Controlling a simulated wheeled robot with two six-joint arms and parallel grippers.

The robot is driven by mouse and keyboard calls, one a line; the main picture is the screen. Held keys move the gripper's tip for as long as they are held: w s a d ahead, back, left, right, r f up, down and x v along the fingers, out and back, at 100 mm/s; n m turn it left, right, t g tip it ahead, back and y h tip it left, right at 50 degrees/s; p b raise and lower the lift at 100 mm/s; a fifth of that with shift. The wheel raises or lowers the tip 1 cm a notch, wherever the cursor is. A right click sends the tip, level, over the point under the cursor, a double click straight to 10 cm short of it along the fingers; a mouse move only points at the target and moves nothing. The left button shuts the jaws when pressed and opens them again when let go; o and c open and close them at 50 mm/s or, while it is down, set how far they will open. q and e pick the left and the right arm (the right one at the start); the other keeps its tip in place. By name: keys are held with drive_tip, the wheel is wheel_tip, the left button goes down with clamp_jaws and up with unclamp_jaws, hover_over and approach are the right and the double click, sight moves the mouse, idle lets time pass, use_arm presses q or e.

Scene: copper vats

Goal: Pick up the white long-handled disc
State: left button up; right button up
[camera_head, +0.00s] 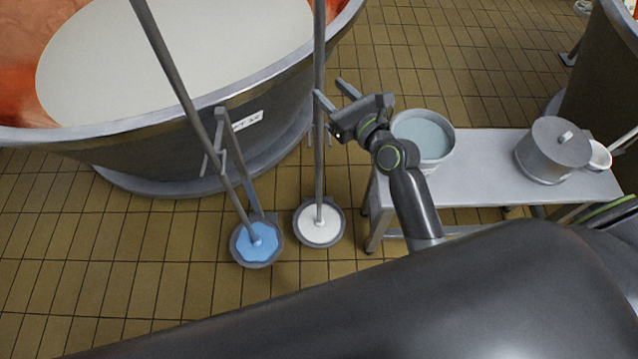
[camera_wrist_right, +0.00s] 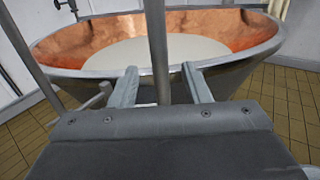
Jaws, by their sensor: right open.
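The white long-handled disc (camera_head: 319,223) rests in a round grey dish on the floor. Its grey handle (camera_head: 319,60) rises almost upright past the top of the head view. My right gripper (camera_head: 332,92) is open and empty, high beside the handle. In the right wrist view the handle (camera_wrist_right: 157,45) stands in line with the gap between the two open fingers (camera_wrist_right: 161,82). I cannot tell how deep it lies between them. My left gripper is not in view.
A blue long-handled disc (camera_head: 256,241) stands in another dish to the left, its handle leaning left. A large copper vat (camera_head: 200,145) of pale liquid stands behind. A bench (camera_head: 478,180) on the right holds a bucket (camera_head: 424,138) and a lidded pot (camera_head: 550,150).

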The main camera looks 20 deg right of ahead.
sight(322, 81)
drive_tip(key=x, duration=0.5)
drive_tip(key=shift+w+a, duration=0.1)
drive_tip(key=shift+w, duration=0.05)
drive_tip(key=shift+c, duration=0.4)
clamp_jaws()
drive_tip(key=shift+r, duration=0.2)
